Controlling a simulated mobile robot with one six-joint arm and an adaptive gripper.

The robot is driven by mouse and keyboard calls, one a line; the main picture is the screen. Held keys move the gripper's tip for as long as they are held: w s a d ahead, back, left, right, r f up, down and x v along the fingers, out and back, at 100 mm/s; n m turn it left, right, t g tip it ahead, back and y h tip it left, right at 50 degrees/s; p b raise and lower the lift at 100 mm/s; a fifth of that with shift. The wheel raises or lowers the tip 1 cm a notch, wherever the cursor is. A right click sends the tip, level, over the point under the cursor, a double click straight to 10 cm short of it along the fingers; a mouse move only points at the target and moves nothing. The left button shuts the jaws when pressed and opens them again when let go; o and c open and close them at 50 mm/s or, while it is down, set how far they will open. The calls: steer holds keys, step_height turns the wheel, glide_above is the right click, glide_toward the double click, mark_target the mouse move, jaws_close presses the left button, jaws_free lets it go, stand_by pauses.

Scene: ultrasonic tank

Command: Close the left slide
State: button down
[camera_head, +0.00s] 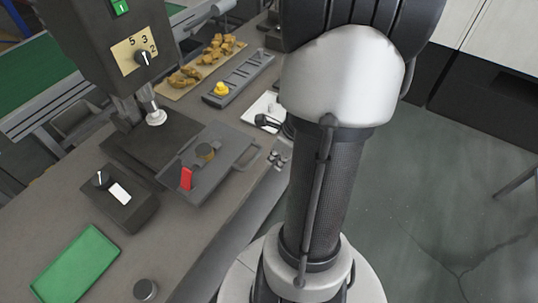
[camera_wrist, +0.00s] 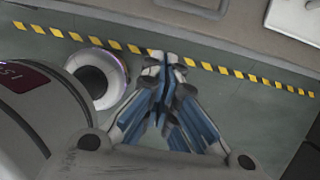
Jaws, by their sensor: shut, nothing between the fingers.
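I cannot make out a part that is clearly the left slide in either view. My gripper (camera_wrist: 166,60) shows in the wrist view with its blue-padded fingers together and nothing between them. It hangs over the green floor, in front of a grey bench edge (camera_wrist: 120,9), and touches nothing that I can see. A dark recessed part (camera_wrist: 195,8) at that edge is cut off by the top of the picture. In the head view my arm fills the middle and right, and my gripper does not show.
In the head view the bench (camera_head: 60,195) carries a press (camera_head: 100,50), a grey fixture with a red handle (camera_head: 187,178), a switch box (camera_head: 118,200), a green tray (camera_head: 75,265) and a grey slotted rack (camera_head: 240,82). Open floor (camera_head: 450,190) lies right. Hazard tape (camera_wrist: 232,73) crosses the floor.

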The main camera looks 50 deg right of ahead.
steer(key=w+f+b, duration=0.4)
steer(key=w+f, duration=0.2)
steer(key=f, duration=0.1)
steer(key=shift+a+f, duration=0.2)
steer(key=shift+a, duration=0.1)
